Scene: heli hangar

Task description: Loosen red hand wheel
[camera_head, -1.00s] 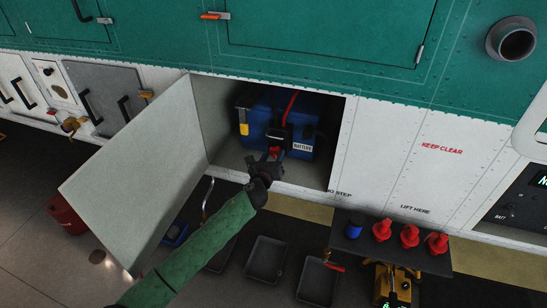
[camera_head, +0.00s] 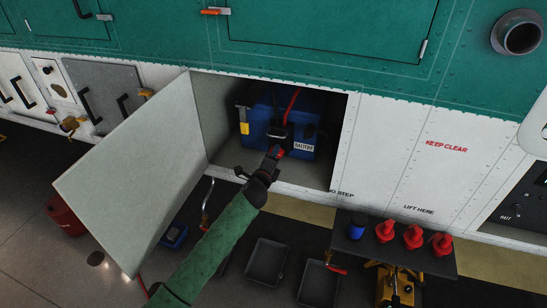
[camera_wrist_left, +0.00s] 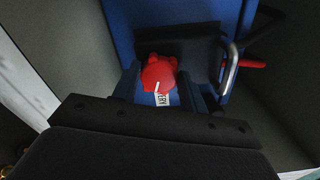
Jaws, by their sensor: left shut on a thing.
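The blue battery (camera_head: 309,132) stands inside the open bay, with a label reading BATTERY on its front. The red hand wheel (camera_wrist_left: 158,72) is at the battery's front face. My left gripper (camera_head: 272,156) reaches into the bay from below. In the left wrist view its fingers (camera_wrist_left: 163,84) lie on either side of the wheel and are shut on it. In the head view the wheel is mostly hidden by the gripper. My right gripper is not in view.
The open grey bay door (camera_head: 135,170) stands left of my left arm. A small dark table (camera_head: 350,245) with several red items and a blue can is at the lower right. Black trays (camera_head: 265,262) lie on the floor below. A red bucket (camera_head: 66,215) stands left.

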